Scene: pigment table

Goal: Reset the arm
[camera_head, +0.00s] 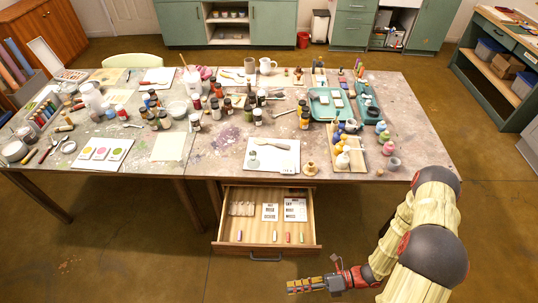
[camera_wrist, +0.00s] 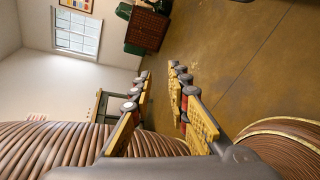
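My gripper (camera_head: 291,287) is low at the bottom of the head view, in front of the table and near the open drawer (camera_head: 265,245). It points left, and my arm comes down to it from the right. In the wrist view my gripper (camera_wrist: 159,72) has its two yellow and grey fingers apart with nothing between them. Beyond the fingers are the brown floor (camera_wrist: 225,55), a wall with a window (camera_wrist: 77,31) and a dark wooden cabinet (camera_wrist: 147,28).
The table (camera_head: 225,150) is crowded with bottles, jars, trays and papers. The drawer stands out below its front edge and holds cards and several small coloured sticks. The floor left of my gripper (camera_head: 130,255) is clear. Green cabinets (camera_head: 274,22) line the back.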

